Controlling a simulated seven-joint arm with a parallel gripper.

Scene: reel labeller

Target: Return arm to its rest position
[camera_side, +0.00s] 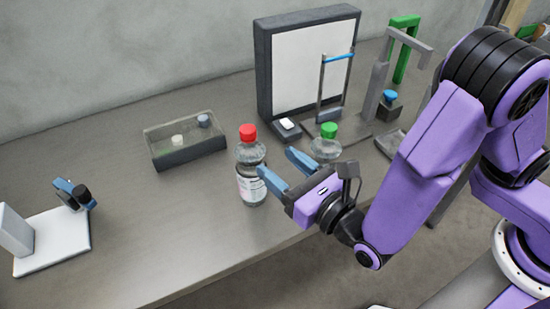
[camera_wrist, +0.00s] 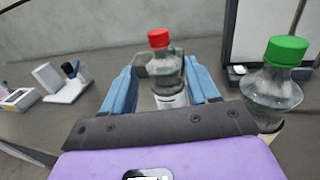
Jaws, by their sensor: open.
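My gripper (camera_side: 279,170) has two blue fingers, spread apart, and my purple arm reaches in from the right. A clear bottle with a red cap (camera_side: 250,168) stands upright on the table just beyond the fingertips. In the wrist view the red-capped bottle (camera_wrist: 166,75) appears between the two open fingers (camera_wrist: 164,85); I cannot tell whether they touch it. A second clear bottle with a green cap (camera_side: 326,143) stands behind my gripper, its lower part hidden. It shows large at the right of the wrist view (camera_wrist: 275,85), close beside the right finger.
A dark-walled tray (camera_side: 188,155) with small items stands left of the red-capped bottle. A white base with a blue and black device (camera_side: 55,243) is at far left. A dark-framed white panel (camera_side: 308,68) and a green stand (camera_side: 407,45) are behind. The front-middle table is clear.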

